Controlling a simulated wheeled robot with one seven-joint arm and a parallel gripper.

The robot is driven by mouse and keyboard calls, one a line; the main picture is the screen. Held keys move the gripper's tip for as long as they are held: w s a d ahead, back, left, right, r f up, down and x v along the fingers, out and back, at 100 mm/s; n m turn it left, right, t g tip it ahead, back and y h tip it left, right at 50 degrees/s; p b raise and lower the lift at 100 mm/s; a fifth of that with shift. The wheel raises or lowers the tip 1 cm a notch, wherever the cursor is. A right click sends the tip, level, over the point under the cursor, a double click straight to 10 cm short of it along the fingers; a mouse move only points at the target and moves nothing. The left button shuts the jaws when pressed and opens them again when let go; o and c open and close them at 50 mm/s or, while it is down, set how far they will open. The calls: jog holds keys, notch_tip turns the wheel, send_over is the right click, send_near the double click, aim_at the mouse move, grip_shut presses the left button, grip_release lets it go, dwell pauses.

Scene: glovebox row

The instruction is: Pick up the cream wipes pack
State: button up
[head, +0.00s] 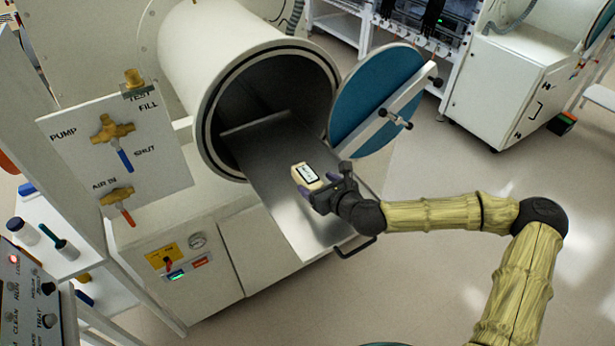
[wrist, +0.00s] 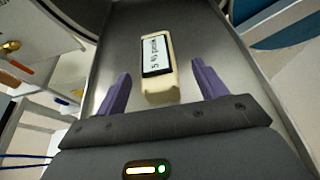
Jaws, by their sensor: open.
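The cream wipes pack (head: 305,174) lies on the metal sliding tray (head: 290,215) that sticks out of the round chamber. It has a white label with a dark border on its upper face. In the wrist view the pack (wrist: 158,85) lies ahead, its near end between the two purple fingertips. My gripper (head: 322,194) is at the pack's near right side in the head view. In the wrist view my gripper (wrist: 163,85) is open, with a gap between each finger and the pack. I cannot tell the fingers' exact height above the tray.
The open chamber (head: 265,95) is behind the tray, its blue round door (head: 375,95) swung to the right. A handle (head: 355,247) is on the tray's front edge. A valve panel (head: 120,150) stands left. The tray around the pack is bare.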

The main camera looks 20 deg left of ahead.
aim_at(308, 179)
dwell(0.3)
jog(key=p+x, duration=0.2)
jog(key=x, duration=0.3)
jog(key=shift+a+f, duration=0.1)
jog(key=shift+f, duration=0.05)
dwell(0.4)
jog(key=c, duration=1.1)
jog(key=shift+c, duration=0.2)
notch_tip(308, 179, up, 9)
jog(key=shift+r+b, duration=0.2)
jog(key=shift+b, duration=0.7)
jog(key=shift+s+r, duration=0.2)
jog(key=shift+r, duration=0.15)
jog(key=shift+w, duration=0.1)
